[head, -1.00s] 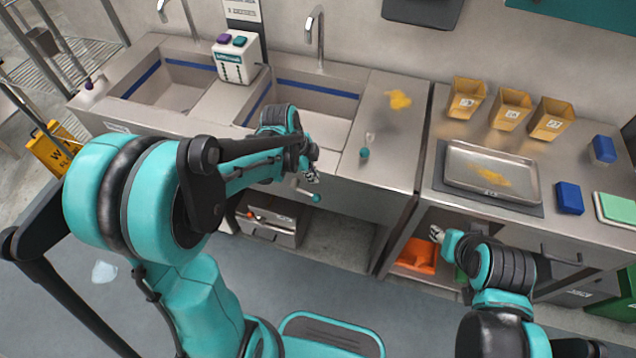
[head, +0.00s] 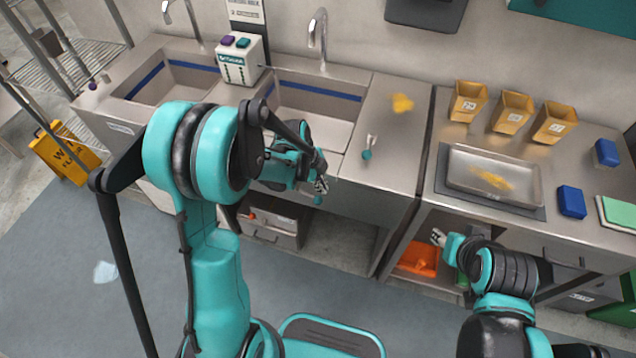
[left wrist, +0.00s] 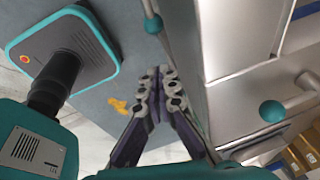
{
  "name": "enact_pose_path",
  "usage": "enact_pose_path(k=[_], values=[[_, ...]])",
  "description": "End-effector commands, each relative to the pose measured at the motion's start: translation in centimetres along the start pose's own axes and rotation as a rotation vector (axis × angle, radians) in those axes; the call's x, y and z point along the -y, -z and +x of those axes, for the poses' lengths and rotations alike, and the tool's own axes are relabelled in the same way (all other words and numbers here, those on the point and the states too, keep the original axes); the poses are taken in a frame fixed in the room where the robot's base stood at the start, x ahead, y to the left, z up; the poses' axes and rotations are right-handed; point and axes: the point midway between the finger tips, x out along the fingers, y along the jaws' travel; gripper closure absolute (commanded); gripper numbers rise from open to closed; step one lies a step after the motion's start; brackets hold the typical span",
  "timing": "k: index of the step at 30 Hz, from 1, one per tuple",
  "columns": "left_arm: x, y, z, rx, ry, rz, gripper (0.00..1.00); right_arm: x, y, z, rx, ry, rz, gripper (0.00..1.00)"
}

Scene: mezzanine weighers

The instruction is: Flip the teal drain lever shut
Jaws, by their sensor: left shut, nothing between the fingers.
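The teal drain lever shows as a round teal knob (head: 318,200) at the front of the sink unit, with its rod mostly hidden by my left gripper in the head view. In the left wrist view the knob (left wrist: 152,25) sits on a short metal rod beyond the fingertips. My left gripper (head: 322,186) is shut and empty, just above the knob in the head view; its closed fingers also show in the left wrist view (left wrist: 162,74). Contact with the knob cannot be made out. My right gripper (head: 437,237) is in front of the right counter, its fingers too small to judge.
Another teal-knobbed lever (head: 366,155) stands on the sink counter, to the right of my left gripper. A dispenser (head: 240,62) stands between the basins. A metal tray (head: 460,178) and several tan bins (head: 468,101) are on the right counter. A yellow sign (head: 62,155) stands at left.

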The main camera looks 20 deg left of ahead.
Motion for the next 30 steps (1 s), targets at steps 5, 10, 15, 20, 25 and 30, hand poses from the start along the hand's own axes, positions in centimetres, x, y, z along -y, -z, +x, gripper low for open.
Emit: enact_pose_path(k=[5, 10, 15, 20, 25, 30], values=[[0.0, -0.1, 4.2, 0.0, 0.0, 0.002, 1.0, 0.0, -0.9, 1.2, 0.0, 0.0, 0.0, 0.6], [0.0, -1.7, 6.2, 0.0, 0.001, -0.002, 1.0, 0.0, -1.3, 1.9, 0.0, 0.0, 0.0, 0.6], [0.0, -2.6, 7.0, 0.0, 0.001, -0.001, 1.0, 0.0, -1.5, 2.1, 0.0, 0.0, 0.0, 0.6], [0.0, -2.8, 7.2, 0.0, 0.001, 0.001, 1.0, 0.0, -1.5, 2.2, 0.0, 0.0, 0.0, 0.6], [0.0, -2.8, 7.1, 0.0, 0.001, 0.0, 1.0, 0.0, -1.5, 2.1, 0.0, 0.0, 0.0, 0.6], [0.0, -2.8, 7.2, 0.006, -0.001, 0.001, 1.0, 0.0, -1.6, 2.2, 0.0, 0.0, 0.0, 0.6]])
